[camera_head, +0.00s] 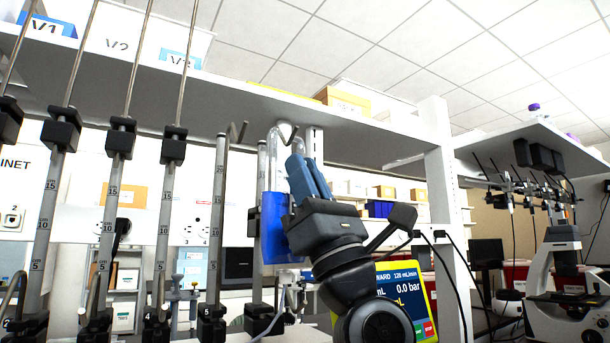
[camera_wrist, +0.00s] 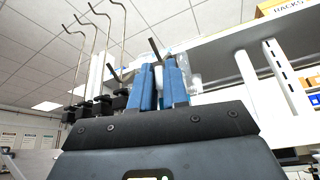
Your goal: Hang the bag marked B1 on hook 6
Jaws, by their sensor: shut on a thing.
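My gripper (camera_head: 306,176) is shut on a bag (camera_head: 274,225) with blue lower part and a clear top loop. Its marking is not readable. The bag hangs upright, left of my blue fingers. In the wrist view the fingers (camera_wrist: 161,86) are close together, with clear plastic beside them. In the wrist view a hook (camera_wrist: 154,48) rises behind the fingertips.
Several empty poles with hooks stand in a row at left. A white shelf (camera_head: 330,134) runs just above the bag. A white post (camera_head: 446,210) and a yellow pump screen (camera_head: 425,290) stand at right. A microscope (camera_head: 560,275) is farther right.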

